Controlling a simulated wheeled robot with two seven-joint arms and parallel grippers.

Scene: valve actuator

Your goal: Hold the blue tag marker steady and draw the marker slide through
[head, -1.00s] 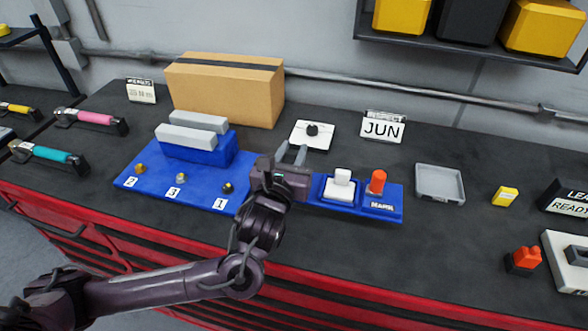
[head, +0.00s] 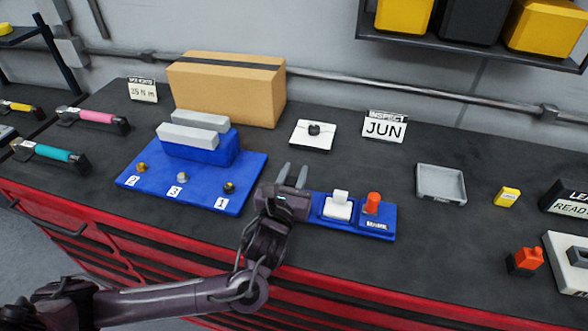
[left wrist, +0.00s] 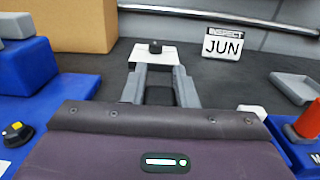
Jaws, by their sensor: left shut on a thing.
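The blue tag marker (head: 318,228) lies on the dark bench, with a white slide block (head: 338,207) and an orange knob (head: 373,203) on top and a "MARK" label at its right end. In the left wrist view the orange knob (left wrist: 308,122) shows at the right edge. My left gripper (head: 292,174) is at the marker's left end and is shut on it. The gripped part is hidden behind my gripper's body. In the left wrist view a gap shows between the fingers (left wrist: 159,90). My right gripper is not in view.
A blue board (head: 225,202) with numbered knobs is close on the left. Behind stand a cardboard box (head: 225,92), a white pad (head: 312,135) with a black knob and a "JUN" sign (head: 385,127). A grey tray (head: 441,184) is at right. Bare bench separates the marker and tray.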

